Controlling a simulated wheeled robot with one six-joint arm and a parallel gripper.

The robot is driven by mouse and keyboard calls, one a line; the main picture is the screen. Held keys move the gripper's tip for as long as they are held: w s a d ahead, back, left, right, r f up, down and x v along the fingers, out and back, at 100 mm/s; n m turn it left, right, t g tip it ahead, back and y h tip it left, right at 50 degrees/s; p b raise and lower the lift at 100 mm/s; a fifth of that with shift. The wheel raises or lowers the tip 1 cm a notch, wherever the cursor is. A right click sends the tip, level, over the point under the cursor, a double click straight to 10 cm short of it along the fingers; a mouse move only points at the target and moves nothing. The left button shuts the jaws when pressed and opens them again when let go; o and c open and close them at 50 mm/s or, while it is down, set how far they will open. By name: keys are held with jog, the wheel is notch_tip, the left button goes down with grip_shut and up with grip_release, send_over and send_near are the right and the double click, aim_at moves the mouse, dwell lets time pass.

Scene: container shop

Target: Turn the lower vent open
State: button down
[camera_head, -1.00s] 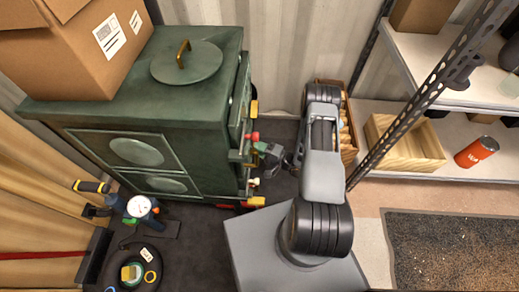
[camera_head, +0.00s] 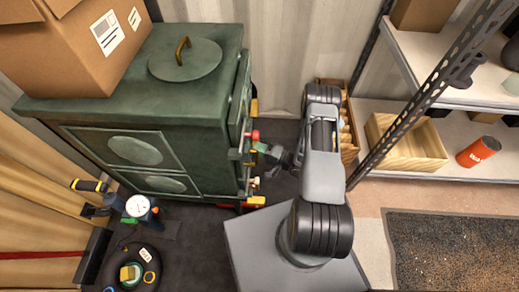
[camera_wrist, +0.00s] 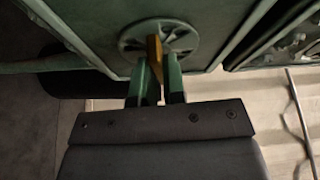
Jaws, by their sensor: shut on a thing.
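The green stove (camera_head: 190,90) stands at the left in the head view, and its front with the vents faces right, seen edge-on. In the wrist view, a round spoked vent (camera_wrist: 184,37) sits on the stove's front, with a brass tab (camera_wrist: 155,52) standing out from it. My gripper (camera_wrist: 157,75) has its two green fingers on either side of the tab and is shut on it. In the head view my gripper (camera_head: 262,148) reaches left to the stove's front, near a red knob (camera_head: 253,134). The fingertips and the vent's openings are partly hidden.
A cardboard box (camera_head: 80,45) sits on the stove. A shelf rack with a wooden crate (camera_head: 405,143) and an orange can (camera_head: 478,152) stands at the right. A gauge tool (camera_head: 138,206) and a black coil (camera_head: 135,272) lie at lower left. A dark mat (camera_head: 450,250) is at lower right.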

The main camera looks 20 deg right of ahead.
jog(key=shift+f+n+y+b, duration=0.15)
jog(key=shift+n+y+b, duration=0.8)
jog(key=shift+n, duration=1.05)
jog(key=shift+f+n+y+b, duration=0.1)
jog(key=shift+n+y+b, duration=0.55)
jog(key=shift+n+b, duration=0.95)
jog(key=shift+n+p, duration=0.35)
jog(key=shift+n, duration=0.35)
jog(key=c, duration=1.2)
grip_release()
jog(key=shift+d, duration=0.1)
jog(key=p+v, duration=0.2)
jog(key=v, duration=1.1)
jog(key=shift+s+d, duration=0.15)
jog(key=shift+d, duration=0.05)
jog(key=shift+f, duration=0.15)
